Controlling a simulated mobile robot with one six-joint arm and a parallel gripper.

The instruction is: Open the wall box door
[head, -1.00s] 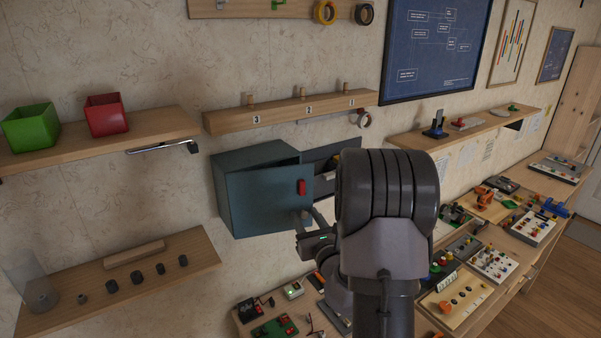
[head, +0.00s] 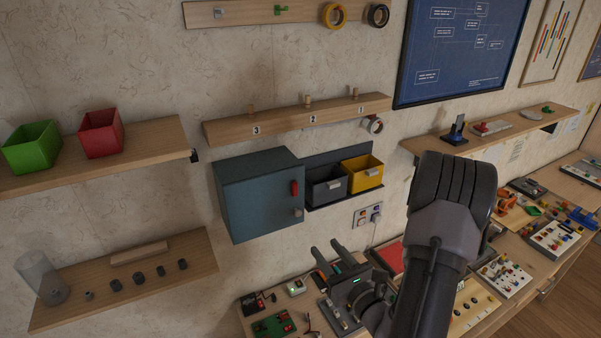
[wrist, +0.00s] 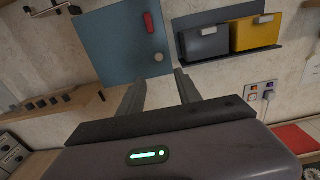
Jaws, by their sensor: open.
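The wall box (head: 262,165) is a blue-grey cabinet on the wall. Its door (head: 260,205) looks shut, or nearly so, with no clear gap at the edges. The door carries a red upright handle (head: 294,188) and a small round knob (head: 298,212) below it. The wrist view also shows the door (wrist: 115,45), the red handle (wrist: 149,22) and the knob (wrist: 158,57). My gripper (head: 326,248) is open and empty, below and right of the box, apart from the door. In the wrist view its fingertips (wrist: 158,80) point toward the knob, with nothing between them.
A grey bin (head: 327,188) and a yellow bin (head: 362,173) hang right beside the box. A pegged shelf (head: 290,120) is above it. A wall socket (head: 367,214) sits lower right. A cluttered workbench lies below, and a lower left shelf (head: 130,275) holds small parts.

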